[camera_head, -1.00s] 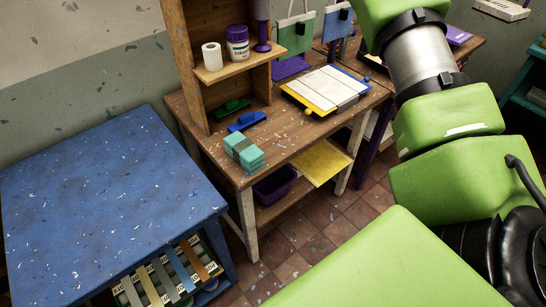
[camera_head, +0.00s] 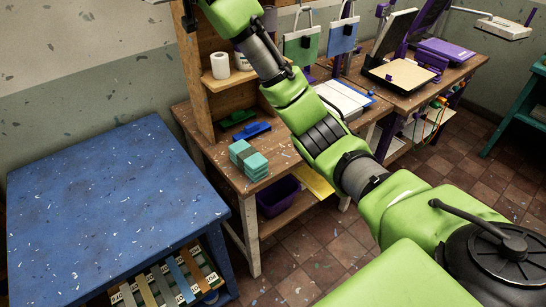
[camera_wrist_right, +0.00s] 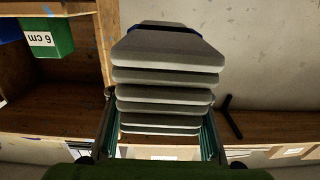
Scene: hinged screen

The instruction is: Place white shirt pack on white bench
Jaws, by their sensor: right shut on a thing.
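In the right wrist view, the white shirt pack (camera_wrist_right: 166,75) is a stack of several pale layers, grey in the shade, with a dark band at its far end. My right gripper (camera_wrist_right: 160,138) is shut on it, one finger along each side. In the head view my right arm reaches up and left across the wooden table, and its hand end leaves the top of the picture. My left gripper is not in view. I cannot make out a white bench for certain in either view.
A blue table (camera_head: 110,215) at the left has a clear top. The wooden table (camera_head: 205,150) carries a teal pack (camera_head: 249,160) and a shelf unit with a white roll (camera_head: 220,66).

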